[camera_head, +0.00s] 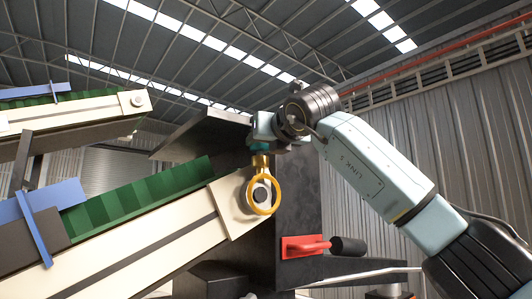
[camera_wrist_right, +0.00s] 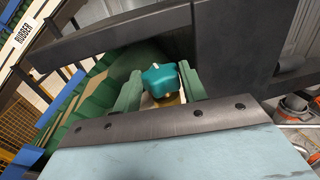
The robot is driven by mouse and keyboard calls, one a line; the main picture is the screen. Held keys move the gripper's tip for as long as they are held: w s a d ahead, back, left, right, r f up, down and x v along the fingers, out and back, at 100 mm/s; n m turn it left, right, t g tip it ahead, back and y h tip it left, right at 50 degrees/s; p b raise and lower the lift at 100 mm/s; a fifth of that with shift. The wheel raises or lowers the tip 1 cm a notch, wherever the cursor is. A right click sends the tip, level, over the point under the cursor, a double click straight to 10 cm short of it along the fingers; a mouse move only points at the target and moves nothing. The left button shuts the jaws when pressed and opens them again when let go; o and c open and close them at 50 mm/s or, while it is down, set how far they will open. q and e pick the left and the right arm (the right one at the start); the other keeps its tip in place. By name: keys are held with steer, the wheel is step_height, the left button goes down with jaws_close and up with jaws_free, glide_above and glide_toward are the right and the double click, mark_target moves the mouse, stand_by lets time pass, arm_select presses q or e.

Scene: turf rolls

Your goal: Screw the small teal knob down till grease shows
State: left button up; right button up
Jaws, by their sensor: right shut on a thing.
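The small teal knob (camera_head: 260,147) sits on top of a brass cup (camera_head: 261,161) above a yellow ring (camera_head: 277,195) at the upper end of a cream conveyor frame. In the right wrist view the knob (camera_wrist_right: 160,80) is a lobed teal piece, with a bit of brass (camera_wrist_right: 168,99) below it. My right gripper (camera_head: 262,138) comes down on the knob from above, its two green fingers (camera_wrist_right: 159,72) on either side of it, shut on it. The knob's underside is partly hidden. My left gripper is out of view.
A red lever with a black grip (camera_head: 305,246) sticks out below right of the cup. A dark plate (camera_head: 205,134) slants close behind my gripper. The green conveyor belt (camera_head: 130,205) runs down left, with blue side pieces (camera_head: 60,195). A second conveyor (camera_head: 75,108) is at upper left.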

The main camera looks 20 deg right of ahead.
steer(key=shift+a+m+h+b, duration=0.25)
steer(key=shift+m+h, duration=0.45)
steer(key=shift+h, duration=0.4)
steer(key=shift+h, duration=0.3)
steer(key=o, duration=1)
steer(key=s+b, duration=0.1)
steer(key=s, duration=0.3)
steer(key=s+b, duration=0.2)
steer(key=s, duration=0.3)
steer(key=s+b, duration=0.2)
steer(key=s, duration=0.2)
steer(key=shift+s+a, duration=0.25)
